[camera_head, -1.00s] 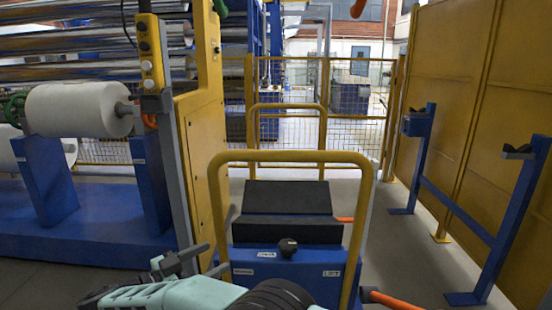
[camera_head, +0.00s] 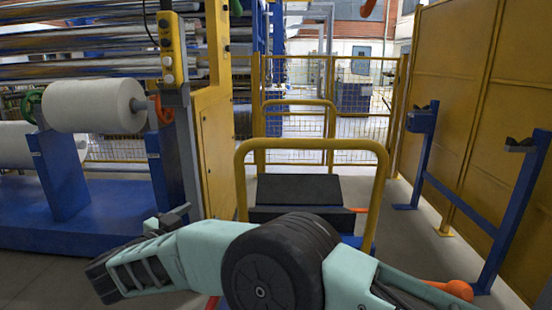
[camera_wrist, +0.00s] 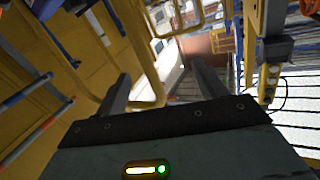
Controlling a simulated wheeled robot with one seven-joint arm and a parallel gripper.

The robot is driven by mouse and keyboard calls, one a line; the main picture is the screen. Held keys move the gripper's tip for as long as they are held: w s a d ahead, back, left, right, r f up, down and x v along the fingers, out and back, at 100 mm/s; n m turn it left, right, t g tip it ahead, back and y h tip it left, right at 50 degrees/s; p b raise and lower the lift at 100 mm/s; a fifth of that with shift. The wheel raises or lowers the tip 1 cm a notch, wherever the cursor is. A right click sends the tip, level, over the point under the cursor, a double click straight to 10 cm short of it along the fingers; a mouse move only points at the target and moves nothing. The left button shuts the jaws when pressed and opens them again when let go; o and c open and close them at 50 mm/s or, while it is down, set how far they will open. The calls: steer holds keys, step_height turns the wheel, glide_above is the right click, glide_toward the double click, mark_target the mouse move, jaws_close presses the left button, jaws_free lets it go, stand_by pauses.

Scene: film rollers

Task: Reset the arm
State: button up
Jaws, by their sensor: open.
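My gripper (camera_wrist: 161,84) shows in the wrist view with its two dark fingers spread apart. Nothing is held between them; only the distant scene shows through the gap. In the head view my mint-green arm lies bent across the bottom, with a large black round joint near the middle. A small grey part sticks up behind the arm at left; I cannot tell if it is the gripper.
A blue cart with a yellow rail (camera_head: 312,145) stands close behind my arm. A white roll (camera_head: 92,104) rests on blue supports at left, near a yellow button box (camera_head: 171,50). A blue stand (camera_head: 425,155) is at right by the yellow wall (camera_head: 455,90). Grey floor between is clear.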

steer(key=w+a+r+n+t+y+b, duration=0.1)
steer(key=w+a+r+n+y+b, duration=0.25)
steer(key=r+y, duration=0.5)
steer(key=s+n+g+y, duration=0.5)
steer(key=s+n+y, duration=0.2)
steer(key=n+y, duration=0.1)
steer(key=s+d+f+n+g+h+b, duration=0.1)
steer(key=s+d+f+g+h+b, duration=0.25)
steer(key=s+d, duration=0.75)
steer(key=s+d+f+n+g+h, duration=0.15)
steer(key=s+d+f+g, duration=0.5)
steer(key=d, duration=0.65)
steer(key=s+d+f+n+g+h+b, duration=0.1)
steer(key=s+d+f+g+h+b, duration=0.15)
steer(key=s+d+f, duration=0.7)
steer(key=s+d+r+p, duration=0.1)
steer(key=r+p, duration=1.5)
steer(key=r, duration=0.1)
steer(key=s+d+r+p, duration=0.2)
steer(key=r+p, duration=1.4)
steer(key=r, duration=0.1)
steer(key=shift+s+r+h, duration=0.2)
steer(key=shift+r+h, duration=0.1)
